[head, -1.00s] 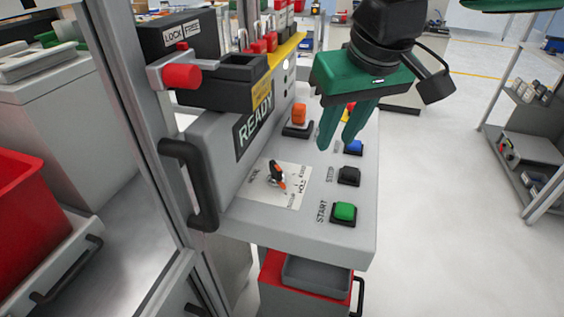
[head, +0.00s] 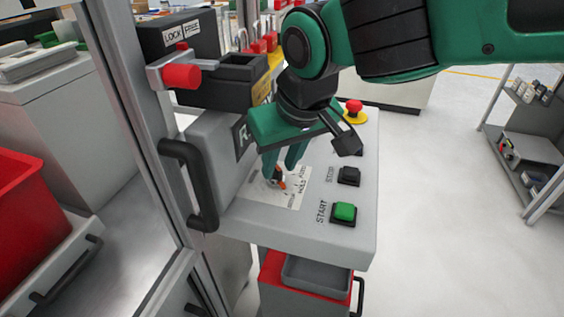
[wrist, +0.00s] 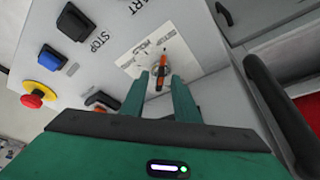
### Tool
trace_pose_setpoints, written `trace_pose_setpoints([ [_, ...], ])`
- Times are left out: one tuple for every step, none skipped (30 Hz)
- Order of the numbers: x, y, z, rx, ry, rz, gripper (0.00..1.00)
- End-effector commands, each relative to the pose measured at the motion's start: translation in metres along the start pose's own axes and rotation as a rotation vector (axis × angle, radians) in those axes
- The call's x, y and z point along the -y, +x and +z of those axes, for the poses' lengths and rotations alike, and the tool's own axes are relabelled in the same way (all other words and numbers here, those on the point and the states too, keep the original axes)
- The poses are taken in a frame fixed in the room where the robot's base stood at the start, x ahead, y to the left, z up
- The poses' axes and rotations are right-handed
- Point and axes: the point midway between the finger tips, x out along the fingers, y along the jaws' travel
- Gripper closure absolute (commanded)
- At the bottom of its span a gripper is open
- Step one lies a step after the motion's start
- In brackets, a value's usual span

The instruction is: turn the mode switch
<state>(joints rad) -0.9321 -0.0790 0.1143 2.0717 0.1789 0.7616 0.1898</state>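The mode switch (head: 279,178) is a small rotary knob with an orange mark, on a white labelled plate (head: 292,195) on the grey control panel. It also shows in the wrist view (wrist: 160,76), between and just beyond my fingertips. My gripper (head: 279,166) is green and points down over the switch. Its two fingers are apart in the wrist view (wrist: 161,90), one on each side of the knob. Whether they touch the knob I cannot tell. Part of the plate is hidden behind the fingers in the head view.
A green START button (head: 344,212) and a black STOP button (head: 348,176) sit right of the switch. A red emergency button (head: 354,109) stands at the panel's back. A black handle (head: 190,185) and a dark box with a red knob (head: 181,76) are on the left.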

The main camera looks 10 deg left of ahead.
Motion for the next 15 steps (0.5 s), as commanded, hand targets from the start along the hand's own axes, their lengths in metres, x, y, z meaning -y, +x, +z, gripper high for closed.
trace_pose_setpoints([
  [-0.0001,0.0043,0.0001,0.001,0.000,0.000,0.72],
  [-0.0001,0.0060,-0.0001,0.000,0.000,0.000,0.72],
  [-0.0002,0.0079,-0.0001,0.000,0.000,0.000,0.72],
  [-0.0003,0.0090,0.0000,0.000,0.001,0.000,0.72],
  [-0.0003,0.0097,0.0000,0.000,0.001,0.000,0.72],
  [-0.0003,0.0103,0.0001,0.000,0.000,0.000,0.72],
  [-0.0003,0.0105,0.0001,0.000,0.000,0.000,0.72],
  [-0.0003,0.0106,0.0001,0.000,0.000,0.000,0.72],
  [-0.0003,0.0106,0.0000,0.000,0.000,0.000,0.72],
  [-0.0003,0.0105,0.0000,0.000,0.000,0.000,0.72],
  [-0.0002,0.0104,0.0000,0.000,0.000,0.000,0.72],
  [-0.0002,0.0104,0.0000,0.000,0.000,0.000,0.72],
  [-0.0002,0.0104,0.0000,0.000,0.000,0.000,0.72],
  [-0.0002,0.0104,0.0000,0.000,0.000,0.000,0.79],
  [-0.0002,0.0103,0.0000,0.000,0.000,0.000,0.89],
])
